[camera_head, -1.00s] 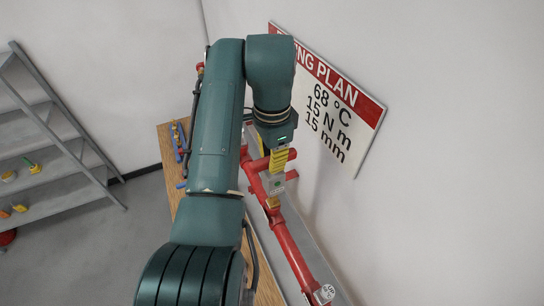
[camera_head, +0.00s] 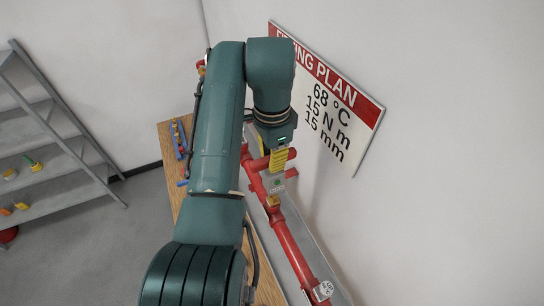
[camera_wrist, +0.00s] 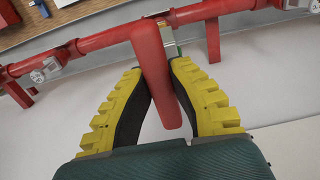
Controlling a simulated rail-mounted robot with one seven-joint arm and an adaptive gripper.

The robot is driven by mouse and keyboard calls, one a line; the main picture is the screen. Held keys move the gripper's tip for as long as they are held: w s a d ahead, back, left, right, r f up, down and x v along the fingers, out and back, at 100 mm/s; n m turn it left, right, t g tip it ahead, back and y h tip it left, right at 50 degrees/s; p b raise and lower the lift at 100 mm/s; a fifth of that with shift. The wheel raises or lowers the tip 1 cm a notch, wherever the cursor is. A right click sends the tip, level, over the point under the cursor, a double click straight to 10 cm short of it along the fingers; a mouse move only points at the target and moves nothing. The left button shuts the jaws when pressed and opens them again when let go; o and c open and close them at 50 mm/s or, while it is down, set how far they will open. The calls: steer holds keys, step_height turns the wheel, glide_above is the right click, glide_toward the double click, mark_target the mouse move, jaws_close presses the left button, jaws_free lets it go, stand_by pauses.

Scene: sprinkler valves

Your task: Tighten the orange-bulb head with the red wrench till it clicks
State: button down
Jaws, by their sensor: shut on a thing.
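The red wrench handle (camera_wrist: 155,75) stands between my gripper's yellow fingers in the wrist view. My gripper (camera_wrist: 158,78) is shut on it, with dark pads along its sides. Past the handle, a pale metal and green part (camera_wrist: 172,38) shows at the red pipe (camera_wrist: 98,38). How the wrench sits on a head there is hidden. In the head view my gripper (camera_head: 279,160) points down over the red pipe (camera_head: 290,245). A grey fitting (camera_head: 290,174) and a small brass-coloured part (camera_head: 273,201) show just below it. I cannot make out the orange bulb.
The pipe runs along a grey strip beside a wooden bench (camera_head: 166,140). Blue tools (camera_head: 179,138) lie on the bench. The wall with the plan sign (camera_head: 335,105) is close on the right. Grey shelves (camera_head: 50,150) stand at the left, across open floor.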

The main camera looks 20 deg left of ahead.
mark_target(272, 176)
steer(key=shift+f+b, duration=0.9)
steer(key=shift+f, duration=2.7)
steer(key=shift+r+m+p, duration=0.2)
steer(key=shift+m+p, duration=0.3)
steer(key=shift+p, duration=0.25)
steer(key=shift+m+p, duration=0.4)
steer(key=shift+m, duration=0.1)
steer(key=shift+f+m, duration=0.2)
steer(key=shift+m, duration=1.3)
steer(key=shift+w+m, duration=0.1)
steer(key=shift+m, duration=2.2)
steer(key=shift+n, duration=0.5)
